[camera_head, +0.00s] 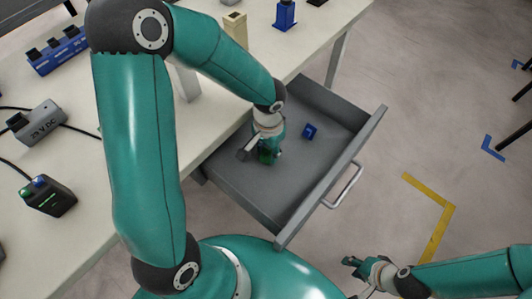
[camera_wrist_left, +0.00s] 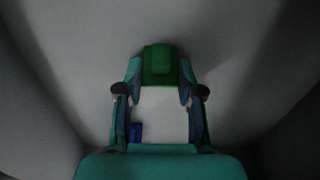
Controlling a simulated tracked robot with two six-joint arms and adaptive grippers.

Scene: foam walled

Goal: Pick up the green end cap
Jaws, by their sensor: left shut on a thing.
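The green end cap (camera_wrist_left: 160,66) is between the fingertips of my left gripper (camera_wrist_left: 159,82) in the left wrist view, with a finger against each side. In the head view the left gripper (camera_head: 266,158) is down inside the open grey drawer (camera_head: 240,188), and the green end cap (camera_head: 268,156) shows only partly behind its fingers. I cannot tell whether the cap touches the drawer floor. My right gripper (camera_head: 358,264) is at the bottom right over the floor, away from the drawer; its fingers look apart, with nothing seen between them.
A small blue part (camera_head: 310,131) lies in the drawer, right of my left gripper; it also shows in the left wrist view (camera_wrist_left: 136,131). Drawer walls surround the gripper. On the table stand a power supply (camera_head: 38,121), a button box (camera_head: 48,196) and a blue block (camera_head: 285,14).

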